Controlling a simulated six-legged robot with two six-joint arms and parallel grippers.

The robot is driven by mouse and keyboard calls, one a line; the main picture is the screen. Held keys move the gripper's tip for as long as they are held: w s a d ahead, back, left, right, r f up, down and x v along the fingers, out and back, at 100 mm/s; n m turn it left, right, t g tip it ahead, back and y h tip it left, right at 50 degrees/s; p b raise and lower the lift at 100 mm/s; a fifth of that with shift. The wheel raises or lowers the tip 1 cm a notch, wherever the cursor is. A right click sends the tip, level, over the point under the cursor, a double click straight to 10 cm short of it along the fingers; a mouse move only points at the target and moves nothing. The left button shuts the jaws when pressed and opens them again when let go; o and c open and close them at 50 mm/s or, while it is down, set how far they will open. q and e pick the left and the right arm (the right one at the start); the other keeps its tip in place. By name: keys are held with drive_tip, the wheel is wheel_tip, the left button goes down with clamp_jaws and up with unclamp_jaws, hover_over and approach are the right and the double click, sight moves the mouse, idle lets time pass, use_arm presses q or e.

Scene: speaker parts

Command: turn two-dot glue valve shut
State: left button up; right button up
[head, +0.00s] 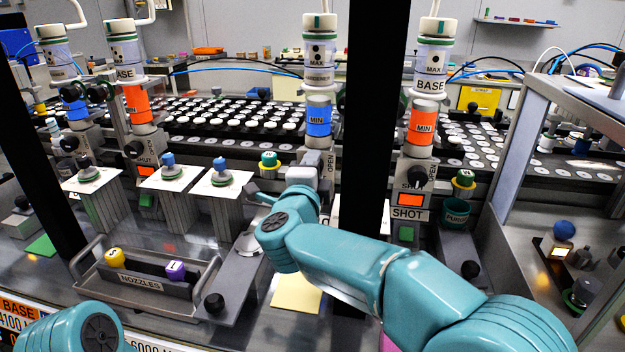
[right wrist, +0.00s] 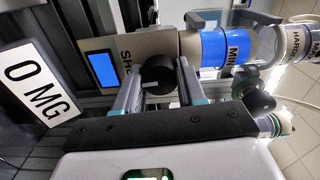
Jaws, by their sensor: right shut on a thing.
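The hardener glue cartridge (head: 319,85) with a blue MIN band stands upright in the middle of the head view, dark dots on its label. Its blue band also shows in the right wrist view (right wrist: 228,47). Its valve has a round black knob (right wrist: 158,74) beside the SHOT block with a blue display (right wrist: 103,68). My right gripper (right wrist: 160,82) is shut on this knob, one finger on each side. In the head view my right gripper (head: 303,176) is below the cartridge, covering the knob. The knob's exact angle cannot be told. My left gripper is out of view.
Two more cartridges stand at the left. A nozzle tray (head: 140,282) lies in front. A 0 MG sign (right wrist: 33,83) is left of the fingers in the right wrist view.

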drive_tip(key=shift+d+r+m+b, duration=0.1)
drive_tip(key=shift+d+m+b, duration=0.2)
drive_tip(key=shift+m, duration=0.3)
drive_tip(key=o, duration=0.9)
drive_tip(key=shift+o, duration=0.8)
drive_tip(key=shift+d, duration=0.1)
drive_tip(key=s+a+b, duration=0.1)
drive_tip(key=s+b, duration=0.2)
drive_tip(key=s, duration=0.5)
drive_tip(key=s+a+b, duration=0.2)
drive_tip(key=s+b, duration=0.1)
drive_tip(key=s, duration=0.5)
drive_tip(key=shift+a, duration=0.3)
